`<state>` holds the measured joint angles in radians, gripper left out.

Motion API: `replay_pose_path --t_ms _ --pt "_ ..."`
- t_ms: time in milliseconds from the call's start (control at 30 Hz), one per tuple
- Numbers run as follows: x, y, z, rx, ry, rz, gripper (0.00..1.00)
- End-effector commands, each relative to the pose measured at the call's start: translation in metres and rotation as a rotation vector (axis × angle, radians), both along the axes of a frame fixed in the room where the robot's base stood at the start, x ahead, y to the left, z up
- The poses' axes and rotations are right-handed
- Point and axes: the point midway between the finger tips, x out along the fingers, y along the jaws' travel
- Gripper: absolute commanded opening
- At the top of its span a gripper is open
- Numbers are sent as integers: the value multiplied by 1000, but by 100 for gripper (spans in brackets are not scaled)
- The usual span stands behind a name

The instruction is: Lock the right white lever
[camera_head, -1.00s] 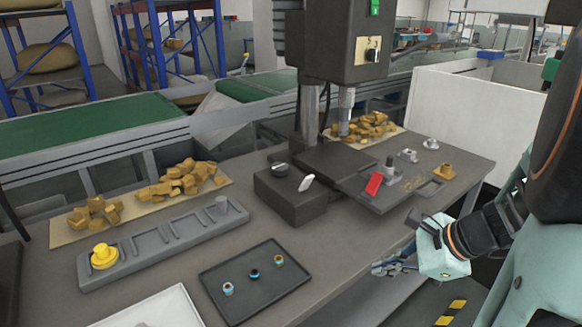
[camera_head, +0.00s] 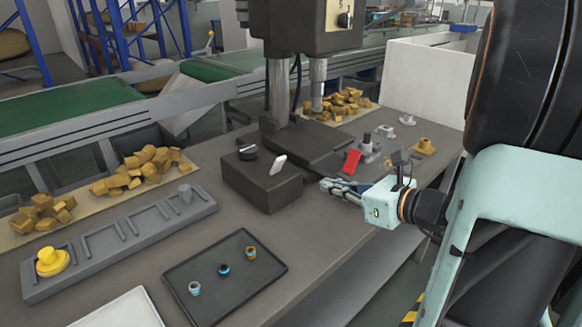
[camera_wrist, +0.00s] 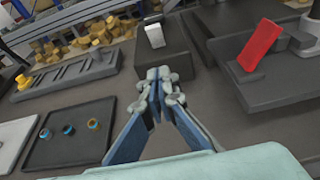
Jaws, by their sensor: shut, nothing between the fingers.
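The white lever (camera_head: 278,164) stands tilted on the right part of a dark control box (camera_head: 262,190), beside a black knob (camera_head: 247,152). In the wrist view the white lever (camera_wrist: 154,35) shows on the box just beyond my fingertips. My gripper (camera_head: 326,186) is shut and empty, right of the box and apart from the lever. In the wrist view its fingertips (camera_wrist: 158,78) are together, with nothing between them. A red lever (camera_head: 352,161) stands on the plate to the right of the box.
A dark tray (camera_head: 180,292) with three small rings lies at the front. A grey rack (camera_head: 110,262) with a yellow part (camera_head: 52,261) is at the left. The drill press (camera_head: 305,25) rises behind the box. Bare table lies between the tray and the box.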

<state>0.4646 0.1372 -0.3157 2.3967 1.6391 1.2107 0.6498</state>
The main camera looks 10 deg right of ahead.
Motion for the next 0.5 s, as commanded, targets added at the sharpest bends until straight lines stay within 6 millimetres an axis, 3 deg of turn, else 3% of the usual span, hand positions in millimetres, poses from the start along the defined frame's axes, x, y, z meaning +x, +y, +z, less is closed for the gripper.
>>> replay_pose_path --t_ms 267,500 --pt "11 7 -5 -2 2 3 0" --pt "50 30 -21 -1 3 5 0"
